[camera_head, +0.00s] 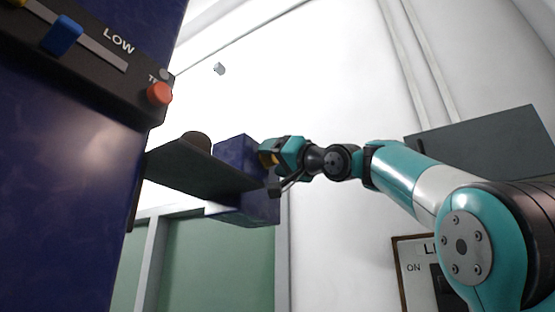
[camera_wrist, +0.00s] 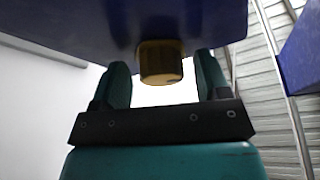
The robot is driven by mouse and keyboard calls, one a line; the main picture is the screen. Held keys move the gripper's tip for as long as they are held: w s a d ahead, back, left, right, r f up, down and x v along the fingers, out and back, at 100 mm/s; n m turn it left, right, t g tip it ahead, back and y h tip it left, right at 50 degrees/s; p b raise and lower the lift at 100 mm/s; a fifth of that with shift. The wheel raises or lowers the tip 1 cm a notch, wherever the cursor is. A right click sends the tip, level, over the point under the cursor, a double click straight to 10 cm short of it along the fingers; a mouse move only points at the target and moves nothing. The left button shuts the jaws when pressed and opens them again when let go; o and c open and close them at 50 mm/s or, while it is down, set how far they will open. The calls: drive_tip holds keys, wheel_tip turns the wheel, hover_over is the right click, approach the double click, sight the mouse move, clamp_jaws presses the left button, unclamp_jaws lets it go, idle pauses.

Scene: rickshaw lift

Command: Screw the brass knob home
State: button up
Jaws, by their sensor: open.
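The brass knob (camera_wrist: 161,64) is a short ribbed cylinder on the underside of a dark blue surface (camera_wrist: 150,18) in the wrist view. My gripper (camera_wrist: 163,70) is open, with one teal finger on each side of the knob and a visible gap on both sides. The knob's far side and its stem are hidden. In the head view my gripper (camera_head: 274,168) is at the right face of a blue block (camera_head: 238,158). A small yellowish patch there may be the knob, mostly hidden by the gripper.
A grey shelf (camera_head: 195,170) juts out left of the block, with a dark round object (camera_head: 196,138) on it. A blue cabinet with a slider (camera_head: 62,36) and red button (camera_head: 159,94) fills the left. A grey box (camera_head: 485,143) and an ON-labelled panel (camera_head: 413,280) are at right.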

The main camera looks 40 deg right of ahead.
drive_tip(key=b+v, duration=0.8)
drive_tip(key=v, duration=0.9)
drive_tip(key=shift+s, duration=0.2)
